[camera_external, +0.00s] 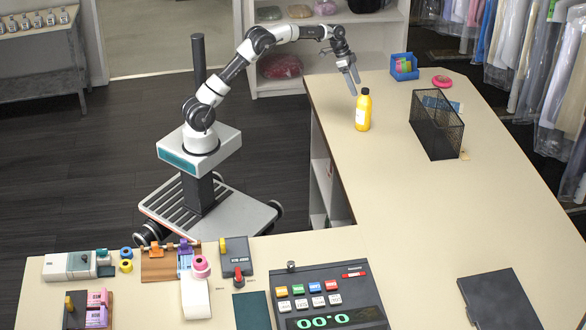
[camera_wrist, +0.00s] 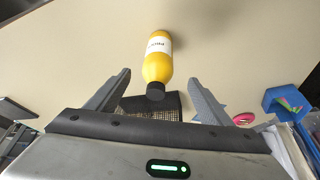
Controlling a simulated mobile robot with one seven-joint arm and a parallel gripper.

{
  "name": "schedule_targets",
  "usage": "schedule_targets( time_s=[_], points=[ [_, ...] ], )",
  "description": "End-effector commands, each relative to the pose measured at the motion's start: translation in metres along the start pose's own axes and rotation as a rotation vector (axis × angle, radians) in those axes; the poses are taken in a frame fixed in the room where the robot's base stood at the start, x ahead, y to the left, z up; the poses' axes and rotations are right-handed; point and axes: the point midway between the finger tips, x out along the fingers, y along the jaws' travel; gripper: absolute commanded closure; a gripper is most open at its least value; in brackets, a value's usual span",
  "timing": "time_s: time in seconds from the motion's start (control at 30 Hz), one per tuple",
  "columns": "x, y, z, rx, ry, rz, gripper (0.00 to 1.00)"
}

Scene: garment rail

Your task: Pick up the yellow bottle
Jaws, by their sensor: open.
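The yellow bottle (camera_external: 363,112) with a white label stands upright on the beige counter (camera_external: 400,235), near its left edge at the far end. In the wrist view the bottle (camera_wrist: 158,62) shows above the space between the fingertips, its dark cap toward my gripper. My gripper (camera_external: 353,82) is open and empty, pointing down, just left of and above the bottle in the outside view. In the wrist view my gripper (camera_wrist: 160,82) has its two fingers spread wide apart. I see no contact with the bottle.
A black mesh basket (camera_external: 437,128) stands right of the bottle. A blue box (camera_external: 404,66) and a pink tape roll (camera_external: 441,81) lie behind it. A register (camera_external: 326,298) and a dark flat pad (camera_external: 500,300) are at the front. The counter's middle is clear.

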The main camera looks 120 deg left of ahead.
Motion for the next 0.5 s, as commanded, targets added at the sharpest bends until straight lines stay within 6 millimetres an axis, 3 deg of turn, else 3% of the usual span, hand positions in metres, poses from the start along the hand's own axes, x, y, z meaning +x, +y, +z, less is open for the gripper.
schedule_targets(
  time_s=[0.23, 0.5],
  points=[
    [0.052, 0.001, 0.000, 0.000, -0.003, 0.001, 0.26],
    [0.074, 0.001, -0.001, 0.000, 0.000, -0.001, 0.26]
  ],
)
